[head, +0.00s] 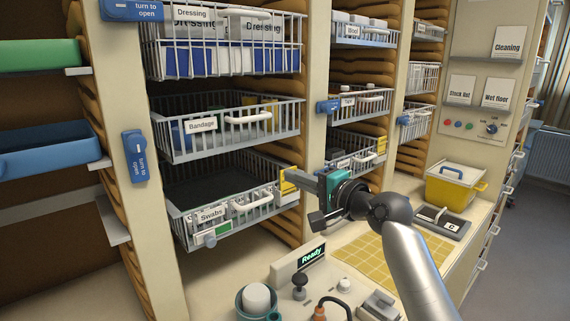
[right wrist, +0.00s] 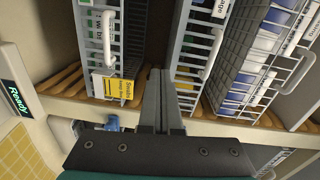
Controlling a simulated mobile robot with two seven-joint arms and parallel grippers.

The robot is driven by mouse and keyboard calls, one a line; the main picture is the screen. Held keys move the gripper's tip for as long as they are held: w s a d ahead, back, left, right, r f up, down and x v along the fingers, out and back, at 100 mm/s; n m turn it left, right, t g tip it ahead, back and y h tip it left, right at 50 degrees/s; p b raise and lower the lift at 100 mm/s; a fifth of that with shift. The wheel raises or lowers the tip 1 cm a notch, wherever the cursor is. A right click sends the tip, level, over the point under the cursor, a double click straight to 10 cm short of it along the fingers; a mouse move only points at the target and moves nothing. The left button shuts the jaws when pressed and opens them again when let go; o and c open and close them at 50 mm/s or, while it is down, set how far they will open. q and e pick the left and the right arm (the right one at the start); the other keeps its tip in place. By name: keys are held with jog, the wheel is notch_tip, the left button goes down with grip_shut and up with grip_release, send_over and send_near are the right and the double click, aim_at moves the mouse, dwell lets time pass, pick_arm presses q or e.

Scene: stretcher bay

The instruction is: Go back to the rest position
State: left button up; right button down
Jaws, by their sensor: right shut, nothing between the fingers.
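My right gripper (head: 290,176) reaches in from the right in the head view, in front of the shelf post beside the Swabs basket (head: 215,222). In the right wrist view its two fingers (right wrist: 156,72) are together with nothing between them. A yellow card (head: 287,187) on the Swabs basket's right end is partly behind the fingers. The card also shows in the right wrist view (right wrist: 112,87), left of the fingers. My left gripper is in neither view.
Wire baskets marked Dressing (head: 230,50) and Bandage (head: 205,125) hang above the Swabs basket. A yellow box (head: 450,192) stands at right.

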jog(key=s+d+f+n+g+h, duration=0.1)
jog(key=s+f+n+g+h, duration=0.2)
jog(key=s+f, duration=0.75)
jog(key=s+d+f+n+g+h, duration=0.15)
jog(key=s+f+n, duration=0.4)
jog(key=f, duration=0.75)
jog(key=s+d+f+n+g+h, duration=0.1)
jog(key=s+d+f+g+h, duration=0.15)
jog(key=s, duration=0.55)
jog(key=s+d+f+n+g+h, duration=0.1)
jog(key=s+d+f+h, duration=0.2)
jog(key=s, duration=0.5)
jog(key=s+d+f+n+g+h, duration=0.1)
jog(key=s+d+f+g, duration=0.2)
jog(key=s, duration=0.5)
notch_tip(320, 180, down, 28)
jog(key=s+f+b, duration=0.1)
jog(key=s+b, duration=0.1)
jog(key=b, duration=0.5)
jog(key=s+d+f+g+b, duration=0.1)
jog(key=s+f+b, duration=0.3)
jog(key=s+f, duration=0.3)
jog(key=s+d+f+b, duration=0.1)
jog(key=s+f+b, duration=0.2)
jog(key=s+f, duration=0.5)
notch_tip(320, 180, down, 6)
jog(key=shift+s+d+f+n+g+b, duration=0.2)
jog(key=shift+s+d+n+g+b, duration=0.05)
jog(key=shift+d+n+g+b, duration=0.15)
